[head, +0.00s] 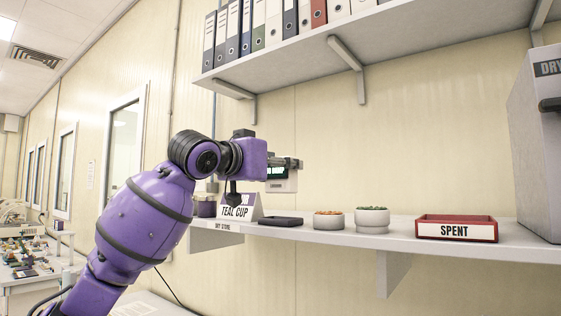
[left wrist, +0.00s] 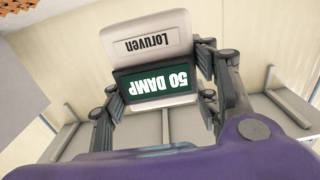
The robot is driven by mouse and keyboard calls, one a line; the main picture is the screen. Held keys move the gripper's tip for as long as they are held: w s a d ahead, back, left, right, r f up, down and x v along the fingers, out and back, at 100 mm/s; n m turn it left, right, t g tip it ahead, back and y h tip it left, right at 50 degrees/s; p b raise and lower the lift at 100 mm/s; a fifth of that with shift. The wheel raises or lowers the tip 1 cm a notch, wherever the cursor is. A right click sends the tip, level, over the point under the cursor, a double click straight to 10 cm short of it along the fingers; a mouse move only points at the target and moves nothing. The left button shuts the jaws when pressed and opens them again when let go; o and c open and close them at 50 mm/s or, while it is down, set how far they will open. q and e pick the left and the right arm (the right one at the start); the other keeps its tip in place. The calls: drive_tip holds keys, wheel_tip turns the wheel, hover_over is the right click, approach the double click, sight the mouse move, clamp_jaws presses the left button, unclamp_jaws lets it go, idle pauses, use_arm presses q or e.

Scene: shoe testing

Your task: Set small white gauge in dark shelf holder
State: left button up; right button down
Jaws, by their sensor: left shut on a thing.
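A small white gauge (head: 284,184) with a dark screen hangs in my left gripper (head: 291,163), above the shelf. In the left wrist view the gauge (left wrist: 160,42) shows upside down, with "Loruven" on its white face and "50 DAMP" on its dark green screen. The fingers of my left gripper (left wrist: 160,88) are shut on its two sides. A low dark holder (head: 281,221) lies on the shelf below the gauge, with a clear gap between them. My right gripper is not in view.
On the shelf (head: 340,237), a "TEAL CUP" sign (head: 238,211) stands left of the holder. Two small planters (head: 329,221) (head: 372,221) and a red "SPENT" tray (head: 457,231) stand right. A grey cabinet (head: 540,150) is far right. An upper shelf (head: 400,40) holds binders.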

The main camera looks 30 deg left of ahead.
sight(276, 183)
use_arm(q)
drive_tip(key=shift+f, duration=2.1)
drive_tip(key=shift+f, duration=1.2)
drive_tip(key=o, duration=1.4)
drive_tip(key=shift+o, duration=0.2)
drive_tip(key=s+a, duration=0.1)
drive_tip(key=s, duration=1.1)
